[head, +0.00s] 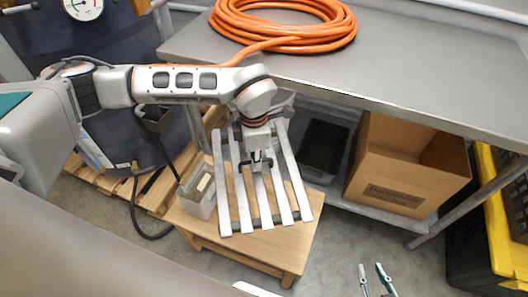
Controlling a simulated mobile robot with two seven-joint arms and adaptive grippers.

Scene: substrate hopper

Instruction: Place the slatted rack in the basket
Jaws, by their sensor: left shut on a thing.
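The slatted rack (284,171) has several pale slats joined by dark crossbars. It hangs tilted over the wooden stool in the middle of the head view. My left gripper (257,163) is shut on the rack near its middle, and its wrist hides part of the rack's far end. No container is plainly recognisable as the basket. My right gripper (371,268) shows only its fingertips at the bottom edge; they are apart, with nothing between them.
The low wooden stool (279,249) holds a small grey bin (201,204) beside the rack. A metal table (400,65) carries an orange hose coil (333,38). On its lower shelf are a dark tray (325,146) and an open cardboard box (400,190). A yellow-black crate (497,225) stands right.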

